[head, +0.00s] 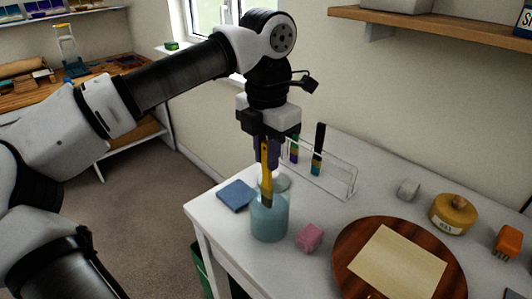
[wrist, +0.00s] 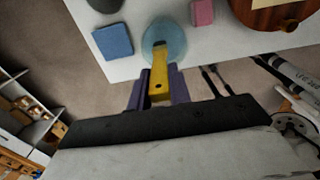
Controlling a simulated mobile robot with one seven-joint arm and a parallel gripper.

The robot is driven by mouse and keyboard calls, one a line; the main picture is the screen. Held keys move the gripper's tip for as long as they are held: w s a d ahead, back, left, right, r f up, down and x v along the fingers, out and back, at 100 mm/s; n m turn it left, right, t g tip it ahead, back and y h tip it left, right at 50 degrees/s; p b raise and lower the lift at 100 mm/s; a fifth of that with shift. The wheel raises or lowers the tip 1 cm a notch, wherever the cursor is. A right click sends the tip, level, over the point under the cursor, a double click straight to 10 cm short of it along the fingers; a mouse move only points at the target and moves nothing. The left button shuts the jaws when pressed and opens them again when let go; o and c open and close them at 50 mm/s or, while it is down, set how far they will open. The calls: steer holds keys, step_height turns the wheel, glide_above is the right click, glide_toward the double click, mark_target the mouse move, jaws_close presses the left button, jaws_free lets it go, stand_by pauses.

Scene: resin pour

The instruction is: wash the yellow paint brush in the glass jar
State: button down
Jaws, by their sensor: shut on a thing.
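My gripper (head: 266,150) is shut on the yellow paint brush (head: 266,174), which hangs upright with its bristle end down. The glass jar (head: 270,222) stands on the white table and holds pale blue liquid. The brush's lower end overlaps the jar's mouth in the head view; how deep it reaches is hard to tell. In the wrist view the yellow handle (wrist: 159,86) sits between the purple fingers (wrist: 158,94) and points at the jar (wrist: 166,36).
A blue cloth or sponge (head: 236,195) lies left of the jar, and a pink block (head: 309,237) right of it. A clear rack (head: 335,178) with brushes stands behind. A round wooden board (head: 345,262) bears a pale sheet. The table's left edge is close to the jar.

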steer(key=shift+s+d+r+p, duration=0.15)
steer(key=shift+r+p, duration=0.5)
steer(key=shift+r, duration=0.4)
steer(key=shift+s+r+p, duration=0.1)
steer(key=shift+r+p, duration=0.5)
steer(key=shift+r, duration=0.5)
step_height(320, 180, up, 6)
steer(key=p, duration=0.4)
steer(key=shift+p, duration=0.35)
